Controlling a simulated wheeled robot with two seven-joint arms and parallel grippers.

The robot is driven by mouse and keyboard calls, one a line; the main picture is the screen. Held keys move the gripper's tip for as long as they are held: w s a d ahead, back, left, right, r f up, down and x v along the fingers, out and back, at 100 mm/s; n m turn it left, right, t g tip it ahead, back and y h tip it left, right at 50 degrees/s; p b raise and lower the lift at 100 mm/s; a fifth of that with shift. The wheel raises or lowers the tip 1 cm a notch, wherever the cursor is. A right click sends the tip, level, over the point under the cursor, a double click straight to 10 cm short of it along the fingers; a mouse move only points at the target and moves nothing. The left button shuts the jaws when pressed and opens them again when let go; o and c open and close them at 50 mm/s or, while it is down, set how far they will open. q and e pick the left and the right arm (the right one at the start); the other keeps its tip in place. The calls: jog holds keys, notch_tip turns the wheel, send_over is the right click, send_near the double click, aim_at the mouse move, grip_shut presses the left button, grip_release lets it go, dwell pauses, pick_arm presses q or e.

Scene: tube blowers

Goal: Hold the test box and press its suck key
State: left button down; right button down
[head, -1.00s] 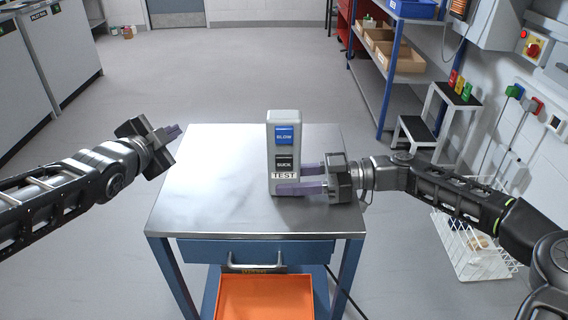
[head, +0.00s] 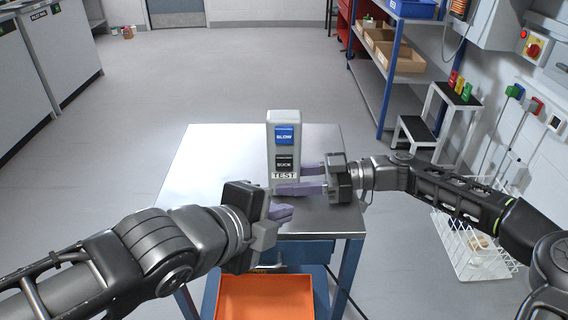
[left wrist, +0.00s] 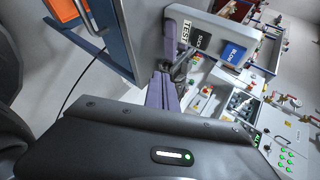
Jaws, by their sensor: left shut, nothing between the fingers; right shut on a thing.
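The test box (head: 283,122) is a grey upright block on the metal table. Its front has a blue BLOW key (head: 284,136), a black SUCK key (head: 284,162) below it and a TEST label. My right gripper (head: 289,180) is shut on the box's lower part from the right. My left gripper (head: 282,209) is shut and empty, in front of and below the box in the head view, apart from it. In the left wrist view the test box (left wrist: 221,35) appears sideways beyond my purple fingers (left wrist: 161,91), with the SUCK key (left wrist: 203,39) facing the camera.
The steel table (head: 215,160) is bare apart from the box. An orange tray (head: 265,298) is under its front edge. A white wire basket (head: 470,250) and a step stool (head: 430,125) stand to the right.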

aim_at(284, 163)
pick_arm(q)
jog(key=shift+w, duration=0.15)
jog(key=shift+w, duration=4.3)
jog(key=shift+w, duration=0.15)
jog(key=shift+w, duration=0.25)
